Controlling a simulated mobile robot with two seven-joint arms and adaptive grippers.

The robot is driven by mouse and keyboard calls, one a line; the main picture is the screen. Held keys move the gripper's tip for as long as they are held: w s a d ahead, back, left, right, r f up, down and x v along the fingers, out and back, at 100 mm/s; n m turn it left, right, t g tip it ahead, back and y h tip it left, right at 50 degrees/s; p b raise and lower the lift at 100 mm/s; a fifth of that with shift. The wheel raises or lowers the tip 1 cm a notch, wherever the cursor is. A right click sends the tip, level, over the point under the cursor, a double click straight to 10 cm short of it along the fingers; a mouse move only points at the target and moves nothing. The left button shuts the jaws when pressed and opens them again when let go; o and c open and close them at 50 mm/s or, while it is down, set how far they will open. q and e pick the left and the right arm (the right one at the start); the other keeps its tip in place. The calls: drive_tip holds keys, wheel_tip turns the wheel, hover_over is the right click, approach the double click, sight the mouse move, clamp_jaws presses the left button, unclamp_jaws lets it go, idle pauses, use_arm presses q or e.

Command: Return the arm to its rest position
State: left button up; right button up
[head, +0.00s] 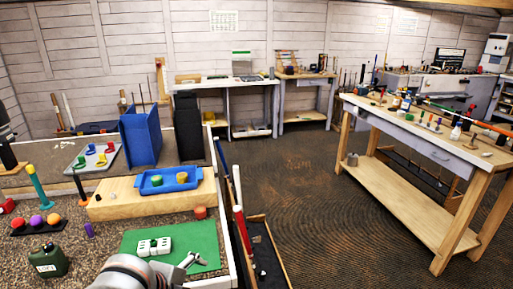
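My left arm comes in at the bottom left of the head view, and its small grey gripper (190,260) is near the front right edge of a green mat (198,238). The gripper is seen small and from behind, so I cannot tell whether its fingers are open or shut. I see no object clearly held in it. A white block with dark holes (154,246) lies on the mat, beyond the arm. My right gripper is not in view.
Golf clubs (238,215) stand along the bench's right edge, above a dark open-topped box (265,250). A blue tray (170,181), a blue bin (142,137) and a dark green can (48,261) stand on the bench. Open floor (320,210) separates it from a wooden workbench (430,150).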

use_arm(q)
drive_tip(key=s+a+f+n+t+y, duration=0.1)
drive_tip(key=s+a+f+n+y, duration=0.25)
drive_tip(key=s+a+n, duration=0.5)
drive_tip(key=s+a+f+n+y, duration=0.35)
drive_tip(key=s+a+n, duration=0.2)
drive_tip(key=a, duration=0.65)
drive_tip(key=d+f+n+t+h, duration=0.3)
drive_tip(key=d+f+h, duration=0.3)
drive_tip(key=d+f, duration=0.7)
wheel_tip(320, 180, down, 3)
drive_tip(key=shift+w+d+r, duration=0.15)
drive_tip(key=shift+d, duration=0.25)
